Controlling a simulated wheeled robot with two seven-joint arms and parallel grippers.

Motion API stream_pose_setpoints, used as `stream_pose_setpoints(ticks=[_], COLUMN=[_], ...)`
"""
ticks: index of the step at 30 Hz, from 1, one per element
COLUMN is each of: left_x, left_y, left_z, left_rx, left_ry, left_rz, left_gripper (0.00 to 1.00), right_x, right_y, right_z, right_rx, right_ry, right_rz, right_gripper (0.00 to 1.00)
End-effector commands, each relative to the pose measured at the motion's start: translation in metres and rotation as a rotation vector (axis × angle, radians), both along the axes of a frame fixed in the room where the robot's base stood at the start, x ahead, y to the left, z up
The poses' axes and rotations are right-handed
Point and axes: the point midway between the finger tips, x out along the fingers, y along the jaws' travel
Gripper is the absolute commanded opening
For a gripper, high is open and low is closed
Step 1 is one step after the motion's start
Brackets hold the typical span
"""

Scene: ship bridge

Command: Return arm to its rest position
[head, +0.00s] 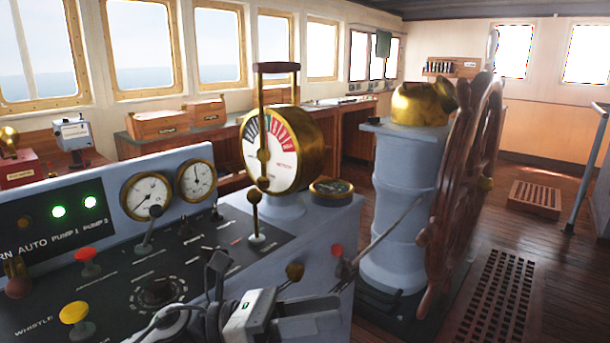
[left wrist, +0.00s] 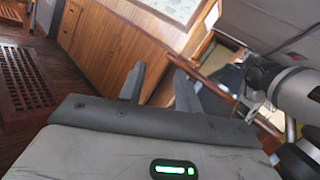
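My left gripper (head: 325,306) is low in the middle of the head view, in front of the console, with its fingers pointing right. In the left wrist view its two dark fingers (left wrist: 158,92) stand apart with nothing between them. My right gripper shows in neither view.
The control console (head: 185,260) with gauges, levers and knobs fills the lower left. The brass telegraph (head: 285,150) stands behind it. The wooden wheel (head: 462,185) and its blue-grey pedestal (head: 400,200) stand right of it.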

Motion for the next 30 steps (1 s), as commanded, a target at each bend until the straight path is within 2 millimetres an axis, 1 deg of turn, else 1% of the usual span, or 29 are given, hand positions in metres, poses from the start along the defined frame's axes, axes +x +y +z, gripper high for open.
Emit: stream_pose_setpoints(ticks=[1, 2, 3, 5, 6, 8, 9, 10, 11, 12, 14, 15, 16, 18, 19, 21, 23, 24, 27, 30], left_x=[0.001, 0.005, 0.011, 0.019, 0.023, 0.024, 0.022, 0.017, 0.011, 0.0, -0.02, -0.035, -0.046, -0.071, -0.08, -0.098, -0.108, -0.112, -0.116, -0.116], left_y=[0.001, 0.005, 0.013, 0.027, 0.039, 0.059, 0.073, 0.084, 0.094, 0.106, 0.122, 0.131, 0.136, 0.146, 0.149, 0.154, 0.157, 0.159, 0.159, 0.159], left_z=[-0.005, -0.008, -0.016, -0.033, -0.048, -0.079, -0.103, -0.122, -0.142, -0.167, -0.201, -0.221, -0.234, -0.259, -0.267, -0.28, -0.288, -0.291, -0.294, -0.294], left_rx=[-0.115, -0.184, -0.275, -0.417, -0.514, -0.665, -0.771, -0.852, -0.936, -1.042, -1.193, -1.285, -1.35, -1.484, -1.533, -1.623, -1.675, 1.676, 1.669, 1.669], left_ry=[0.22, 0.354, 0.538, 0.813, 0.998, 1.274, 1.453, 1.587, 1.717, 1.869, 2.067, 2.179, 2.251, 2.386, 2.432, 2.509, 2.55, -2.535, -2.507, -2.51], left_rz=[0.057, 0.093, 0.14, 0.208, 0.251, 0.315, 0.359, 0.392, 0.425, 0.466, 0.526, 0.562, 0.588, 0.641, 0.659, 0.694, 0.716, -0.716, -0.711, -0.713], left_gripper=[0.34, 0.34, 0.34, 0.34, 0.34, 0.34, 0.34, 0.34, 0.34, 0.34, 0.34, 0.34, 0.34, 0.34, 0.34, 0.34, 0.34, 0.34, 0.34, 0.34], right_x=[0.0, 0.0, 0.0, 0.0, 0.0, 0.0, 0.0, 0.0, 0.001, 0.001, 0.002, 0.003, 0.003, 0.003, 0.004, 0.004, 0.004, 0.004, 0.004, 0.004], right_y=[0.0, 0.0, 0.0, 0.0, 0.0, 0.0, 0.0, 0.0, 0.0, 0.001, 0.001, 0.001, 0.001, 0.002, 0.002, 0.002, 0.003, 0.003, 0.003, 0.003], right_z=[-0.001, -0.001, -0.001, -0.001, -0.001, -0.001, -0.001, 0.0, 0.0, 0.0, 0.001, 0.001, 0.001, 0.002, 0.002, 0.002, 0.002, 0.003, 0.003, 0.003], right_rx=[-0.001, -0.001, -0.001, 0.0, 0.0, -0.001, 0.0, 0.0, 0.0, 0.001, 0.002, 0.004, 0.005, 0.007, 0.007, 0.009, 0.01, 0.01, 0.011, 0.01], right_ry=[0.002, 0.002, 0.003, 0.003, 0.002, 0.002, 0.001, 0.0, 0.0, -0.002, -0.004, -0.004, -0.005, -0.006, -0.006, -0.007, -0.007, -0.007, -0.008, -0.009], right_rz=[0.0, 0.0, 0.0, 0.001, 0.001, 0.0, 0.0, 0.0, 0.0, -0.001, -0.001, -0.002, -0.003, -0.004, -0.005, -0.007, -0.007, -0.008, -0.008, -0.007], right_gripper=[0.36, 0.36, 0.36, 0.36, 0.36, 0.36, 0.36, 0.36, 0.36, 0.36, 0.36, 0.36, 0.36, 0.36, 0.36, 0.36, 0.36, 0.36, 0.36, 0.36])
